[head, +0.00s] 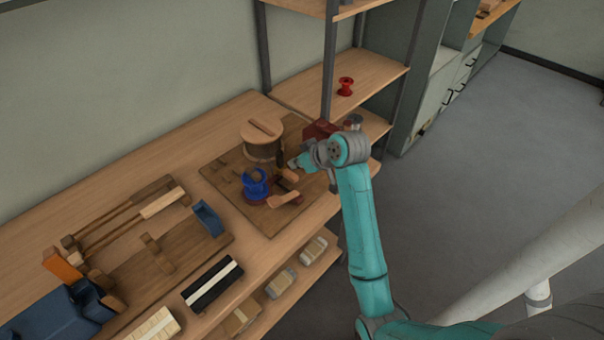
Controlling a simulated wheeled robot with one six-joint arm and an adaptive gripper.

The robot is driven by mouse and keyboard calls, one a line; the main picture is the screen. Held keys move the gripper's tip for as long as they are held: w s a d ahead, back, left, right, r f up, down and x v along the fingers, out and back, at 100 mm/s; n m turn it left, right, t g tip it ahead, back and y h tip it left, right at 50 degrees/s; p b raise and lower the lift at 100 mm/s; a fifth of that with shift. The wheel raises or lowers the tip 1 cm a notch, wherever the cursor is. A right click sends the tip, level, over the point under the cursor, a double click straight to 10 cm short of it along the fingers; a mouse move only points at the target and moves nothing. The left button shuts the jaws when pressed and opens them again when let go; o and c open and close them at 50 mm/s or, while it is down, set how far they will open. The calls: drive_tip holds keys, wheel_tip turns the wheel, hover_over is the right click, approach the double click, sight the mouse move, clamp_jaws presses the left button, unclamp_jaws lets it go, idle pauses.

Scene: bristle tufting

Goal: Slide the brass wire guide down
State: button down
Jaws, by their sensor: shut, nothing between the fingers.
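My gripper (282,168) is at the end of the teal and grey arm, low over the brown work board (228,186). Its dark fingers are small in this view and are shut with nothing between them. It is just right of a blue part (256,184) on a dark reddish base and in front of a round wooden-topped drum (262,138). I cannot make out the brass wire guide for certain. It is too small here or hidden by my gripper and arm, so I cannot tell whether my gripper touches it.
A wooden piece (284,199) lies close below my gripper. A dark red block (320,130) stands behind my wrist near the shelf post. A red spool (345,86) is on the shelf. Wooden tools and a blue clamp-like part (208,218) occupy the bench at left.

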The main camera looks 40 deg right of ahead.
drive_tip(key=v, duration=0.9)
drive_tip(key=shift+s+r, duration=0.2)
drive_tip(key=shift+s, duration=0.05)
drive_tip(key=shift+m+t+h, duration=0.4)
drive_tip(key=shift+m+t, duration=0.3)
drive_tip(key=shift+m, duration=0.2)
drive_tip(key=s+a+f, duration=0.1)
drive_tip(key=a+f, duration=0.2)
drive_tip(key=s+a+f, duration=0.1)
drive_tip(key=a+f, duration=0.2)
drive_tip(key=f, duration=0.1)
drive_tip(key=s+a+f, duration=0.1)
drive_tip(key=a+f, duration=0.2)
drive_tip(key=shift+s+f, duration=0.15)
drive_tip(key=shift+f, duration=0.25)
drive_tip(key=s+a+f+t+h, duration=0.1)
drive_tip(key=s+a+f, duration=0.1)
drive_tip(key=s+a, duration=0.6)
drive_tip(key=s+a+f+t, duration=0.2)
drive_tip(key=s+a+f, duration=0.1)
drive_tip(key=s, duration=0.8)
drive_tip(key=s+a+r, duration=0.1)
drive_tip(key=s+r, duration=0.2)
drive_tip(key=s, duration=0.3)
drive_tip(key=s+a+r+n+t+y, duration=0.1)
drive_tip(key=s+a+r, duration=0.1)
drive_tip(key=s+r, duration=0.2)
drive_tip(key=shift+s+a, duration=0.35)
drive_tip(key=shift+s, duration=0.8)
